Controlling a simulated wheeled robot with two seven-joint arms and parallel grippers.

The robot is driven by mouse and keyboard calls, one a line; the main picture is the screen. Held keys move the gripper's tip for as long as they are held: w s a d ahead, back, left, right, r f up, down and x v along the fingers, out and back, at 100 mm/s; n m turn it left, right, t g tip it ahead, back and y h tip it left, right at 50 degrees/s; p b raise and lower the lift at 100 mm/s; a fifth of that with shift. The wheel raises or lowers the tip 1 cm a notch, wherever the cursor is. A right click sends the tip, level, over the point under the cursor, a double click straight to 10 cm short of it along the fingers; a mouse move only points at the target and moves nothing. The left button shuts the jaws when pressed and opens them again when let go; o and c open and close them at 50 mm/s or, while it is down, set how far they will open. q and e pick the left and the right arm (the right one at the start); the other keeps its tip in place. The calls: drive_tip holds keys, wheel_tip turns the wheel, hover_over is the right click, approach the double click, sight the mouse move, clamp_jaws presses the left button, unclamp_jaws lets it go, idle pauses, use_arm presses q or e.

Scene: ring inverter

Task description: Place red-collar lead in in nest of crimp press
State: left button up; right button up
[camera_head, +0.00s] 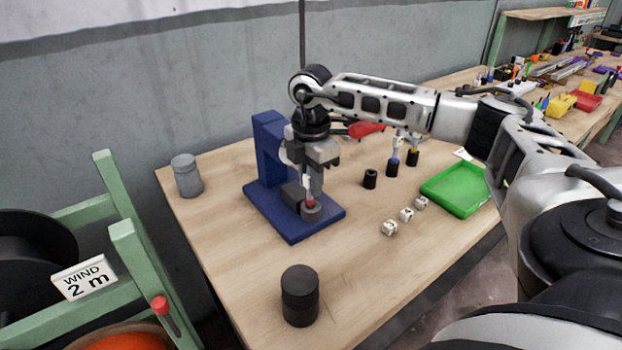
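The blue crimp press (268,150) stands on the wooden bench, with its flat base plate toward me. A small dark round nest (311,214) sits on that base plate. The red-collar lead (310,203) is upright, its red collar at the top of the nest; how deep its lower end sits is hidden. My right gripper (314,188) points down over the nest, and its fingers appear closed around the pale part of the lead just above the collar. The gripper body hides part of the press. My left gripper is not in view.
Blue-collar (393,160) and yellow-collar (413,155) leads stand in black holders beside an empty holder (370,179). A green tray (455,190) and white cubes (389,228) lie to the right. A black cylinder (300,296) stands in front, a grey one (187,176) at left.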

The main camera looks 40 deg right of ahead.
drive_tip(key=shift+s+a+f, duration=0.1)
drive_tip(key=shift+s+f, duration=0.15)
drive_tip(key=shift+f, duration=0.05)
drive_tip(key=shift+r+p, duration=0.3)
drive_tip(key=shift+r, duration=0.1)
drive_tip(key=shift+w+r, duration=0.15)
drive_tip(key=shift+r, duration=0.2)
wheel_tip(320, 180, up, 12)
drive_tip(key=shift+f+b, duration=0.25)
drive_tip(key=shift+b, duration=0.45)
